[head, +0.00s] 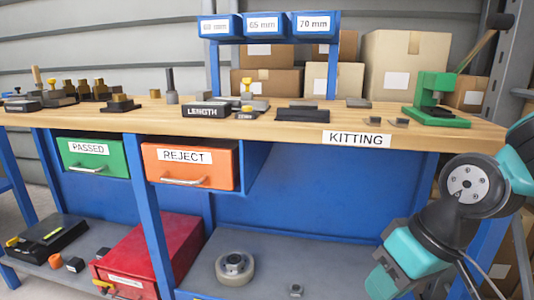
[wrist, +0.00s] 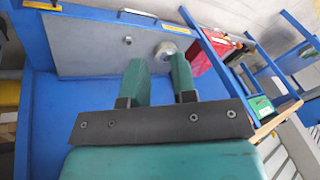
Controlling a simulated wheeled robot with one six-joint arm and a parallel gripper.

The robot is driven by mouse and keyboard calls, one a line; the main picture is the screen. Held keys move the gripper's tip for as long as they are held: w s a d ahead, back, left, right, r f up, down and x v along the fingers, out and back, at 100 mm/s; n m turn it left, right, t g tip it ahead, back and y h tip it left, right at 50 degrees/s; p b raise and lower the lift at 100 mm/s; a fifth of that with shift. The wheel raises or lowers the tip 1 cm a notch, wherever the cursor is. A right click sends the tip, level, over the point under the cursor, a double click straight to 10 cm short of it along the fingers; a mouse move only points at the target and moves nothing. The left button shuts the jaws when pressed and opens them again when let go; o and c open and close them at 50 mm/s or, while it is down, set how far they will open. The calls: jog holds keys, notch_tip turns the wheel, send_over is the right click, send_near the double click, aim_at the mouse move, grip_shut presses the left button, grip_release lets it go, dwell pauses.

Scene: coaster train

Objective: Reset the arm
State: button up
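My gripper (wrist: 160,72) shows in the wrist view with its two green fingers apart and nothing between them. In the head view my teal and grey arm (head: 440,220) hangs bent at the right, in front of the bench's right end. The fingertips cannot be made out in the head view. The wrist view looks toward the grey lower shelf (wrist: 95,45) and blue frame of the bench, turned on its side. The gripper touches nothing that I can see.
The wooden bench top (head: 270,128) carries a LENGTH block (head: 207,110), several gauges and a green press (head: 437,100). Below are a green PASSED drawer (head: 92,158), an orange REJECT drawer (head: 190,166), a red box (head: 150,250) and a round roll (head: 234,268).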

jog(key=s+a+r+n+g+p, duration=0.2)
jog(key=s+a+r+n, duration=0.15)
jog(key=s+r, duration=0.35)
notch_tip(320, 180, up, 31)
jog(key=p, duration=3.2)
jog(key=shift+a, duration=0.15)
jog(key=shift+s+m, duration=0.1)
jog(key=shift+m, duration=0.15)
